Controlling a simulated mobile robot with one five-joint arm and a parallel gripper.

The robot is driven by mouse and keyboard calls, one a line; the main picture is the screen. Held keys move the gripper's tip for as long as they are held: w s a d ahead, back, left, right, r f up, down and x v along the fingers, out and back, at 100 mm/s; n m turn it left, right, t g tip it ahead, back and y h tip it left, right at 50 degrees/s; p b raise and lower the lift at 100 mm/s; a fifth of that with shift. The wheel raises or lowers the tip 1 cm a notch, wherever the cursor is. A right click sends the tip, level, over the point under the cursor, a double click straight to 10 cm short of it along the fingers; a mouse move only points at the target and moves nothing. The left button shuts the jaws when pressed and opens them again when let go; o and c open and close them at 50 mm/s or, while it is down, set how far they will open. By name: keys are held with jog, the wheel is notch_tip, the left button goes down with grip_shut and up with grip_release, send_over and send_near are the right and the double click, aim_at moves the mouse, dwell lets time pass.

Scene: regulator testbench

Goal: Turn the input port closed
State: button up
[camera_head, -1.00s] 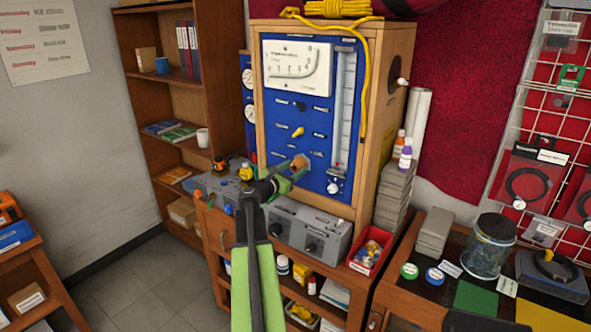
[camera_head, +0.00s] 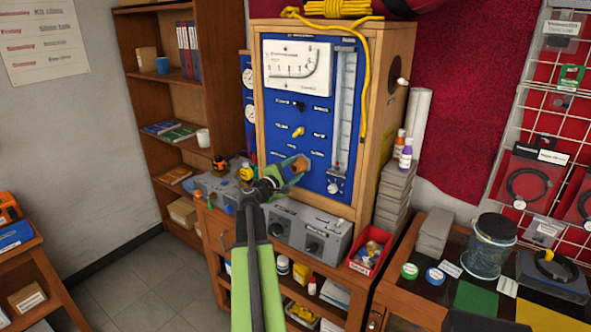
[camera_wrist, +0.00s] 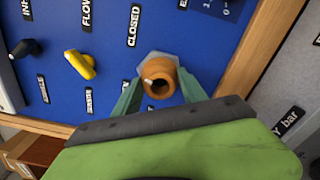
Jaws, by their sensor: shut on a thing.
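The input port, a round brass-coloured fitting (camera_wrist: 159,76) with a dark hole and a grey hex base, sticks out of the blue panel (camera_wrist: 105,60) in the wrist view. In the head view the brass fitting (camera_head: 302,163) is at the panel's lower middle, partly hidden by my gripper. My gripper (camera_head: 292,172) reaches the panel from the front. In the wrist view my gripper (camera_wrist: 160,88) has its green fingers on both sides of the fitting, shut on it. A "CLOSED" label (camera_wrist: 133,26) is above and left of the fitting.
A yellow lever (camera_wrist: 79,64) and a black knob (camera_wrist: 27,47) are on the panel left of the fitting. Below the panel stand grey boxes with knobs (camera_head: 309,232). A red bin (camera_head: 370,250) stands at right. A yellow rope (camera_head: 366,90) hangs by the panel.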

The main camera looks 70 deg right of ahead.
jog(key=m, duration=0.5)
jog(key=shift+s+a+f, duration=0.1)
jog(key=shift+s, duration=0.05)
jog(key=shift+m, duration=0.3)
dwell(0.3)
jog(key=o, duration=1.3)
jog(key=shift+o, duration=0.2)
jog(key=v, duration=1.7)
jog(key=shift+a, duration=0.2)
